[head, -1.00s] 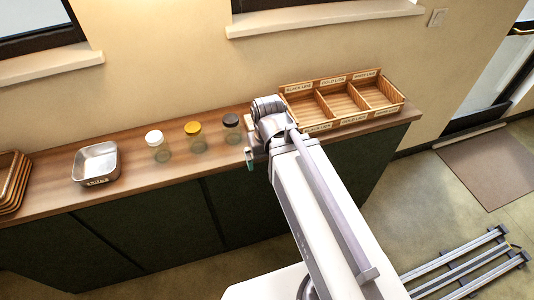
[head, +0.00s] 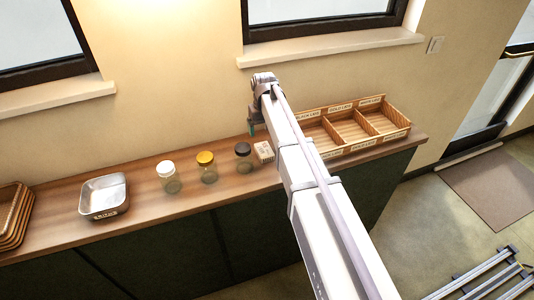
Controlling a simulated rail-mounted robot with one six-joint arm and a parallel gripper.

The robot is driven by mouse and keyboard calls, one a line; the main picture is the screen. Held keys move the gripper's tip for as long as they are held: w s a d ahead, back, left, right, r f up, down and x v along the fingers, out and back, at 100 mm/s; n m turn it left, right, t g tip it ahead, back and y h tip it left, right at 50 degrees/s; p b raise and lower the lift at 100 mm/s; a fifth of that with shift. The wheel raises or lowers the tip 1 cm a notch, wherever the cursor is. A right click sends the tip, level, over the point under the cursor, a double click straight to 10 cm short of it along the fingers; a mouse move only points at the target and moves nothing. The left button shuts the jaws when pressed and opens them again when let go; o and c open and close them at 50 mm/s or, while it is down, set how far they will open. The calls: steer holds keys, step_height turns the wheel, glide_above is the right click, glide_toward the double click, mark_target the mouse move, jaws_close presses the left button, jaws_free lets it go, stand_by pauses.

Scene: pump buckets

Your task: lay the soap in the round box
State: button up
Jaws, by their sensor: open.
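I see no thing that is plainly soap and no round box. A small pale block with a marked face (head: 263,151) sits on the wooden counter between the dark-lidded jar (head: 243,157) and the divided wooden box (head: 350,131); I cannot tell if it is the soap. My gripper (head: 252,131) hangs above the back of the counter, up and left of this block in the head view. It is small and dark here, open, with nothing seen in it. My arm hides the left part of the divided box.
A white-lidded jar (head: 169,178) and a gold-lidded jar (head: 207,168) stand left of the dark-lidded one. A metal tray (head: 104,212) and stacked brown trays (head: 12,216) are further left. The counter (head: 140,190) has bare room between the metal tray and the jars.

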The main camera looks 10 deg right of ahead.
mark_target(264, 149)
steer(key=shift+s+a+f, duration=0.1)
steer(key=shift+a+f, duration=0.05)
steer(key=shift+f, duration=0.05)
step_height(264, 149, down, 11)
steer(key=b, duration=1.1)
steer(key=shift+r, duration=0.15)
steer(key=shift+s+r, duration=0.1)
steer(key=shift+r, duration=0.1)
steer(key=c, duration=1.2)
steer(key=shift+o, duration=0.2)
step_height(264, 149, up, 10)
steer(key=p, duration=1)
steer(key=shift+r+p, duration=0.2)
steer(key=shift+p, duration=0.1)
steer(key=shift+f, duration=0.15)
